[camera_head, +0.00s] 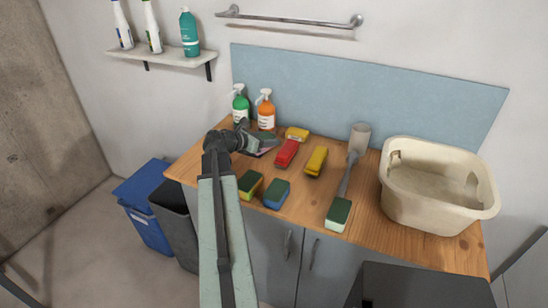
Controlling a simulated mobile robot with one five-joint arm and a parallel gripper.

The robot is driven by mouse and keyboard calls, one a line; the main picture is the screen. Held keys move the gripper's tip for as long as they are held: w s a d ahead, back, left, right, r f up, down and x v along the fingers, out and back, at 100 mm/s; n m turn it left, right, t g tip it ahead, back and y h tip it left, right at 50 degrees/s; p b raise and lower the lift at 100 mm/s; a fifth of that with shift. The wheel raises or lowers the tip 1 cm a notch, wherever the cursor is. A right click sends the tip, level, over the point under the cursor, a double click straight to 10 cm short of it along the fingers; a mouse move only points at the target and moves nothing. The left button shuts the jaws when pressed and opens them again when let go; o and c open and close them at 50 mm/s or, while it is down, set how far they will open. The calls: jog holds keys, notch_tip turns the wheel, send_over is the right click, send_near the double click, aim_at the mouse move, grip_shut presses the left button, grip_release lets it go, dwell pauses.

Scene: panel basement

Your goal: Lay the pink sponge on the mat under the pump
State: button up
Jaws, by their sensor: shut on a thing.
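My gripper (264,141) is over the back left of the wooden counter, just in front of the pumps. It is shut on the pink sponge (266,152), which shows only as a thin pinkish edge under the jaws. The jaws hide most of it, and I cannot tell whether it touches the counter. A green pump bottle (240,109) and an orange pump bottle (266,113) stand upright against the blue backsplash. I cannot make out a mat clearly; my gripper and arm cover the area in front of the pumps.
On the wooden counter (300,220) lie a red brush (287,153), yellow pieces (316,161), several green-topped and blue sponges (277,193), and a long grey-handled tool (347,178). A cream basin (437,195) fills the right end. A bottle shelf (172,57) hangs upper left.

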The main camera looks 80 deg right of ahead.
aim_at(268, 153)
jog(key=shift+f, duration=0.1)
notch_tip(268, 153, down, 4)
jog(key=b, duration=0.3)
jog(key=shift+b, duration=0.4)
jog(key=o, duration=1)
